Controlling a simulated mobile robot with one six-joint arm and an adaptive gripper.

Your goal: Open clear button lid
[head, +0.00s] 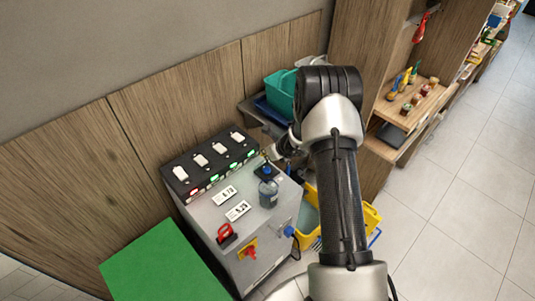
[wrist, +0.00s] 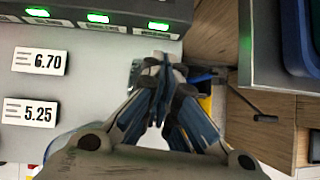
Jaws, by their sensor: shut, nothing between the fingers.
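The grey machine (head: 205,215) has a black panel (head: 212,160) along its back, with several white switches and small lit lamps. The panel's green lamps show at the top of the wrist view (wrist: 100,18). In the head view my gripper (head: 272,152) is small and partly hidden by my arm. What lies directly beneath the fingertips is hidden.
Price cards (wrist: 39,61) lie left of my gripper. A red-handled item (head: 226,235) and a red switch on yellow (head: 247,250) are at the front. Yellow crates (head: 311,215) and wooden shelves (head: 410,95) are to the right.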

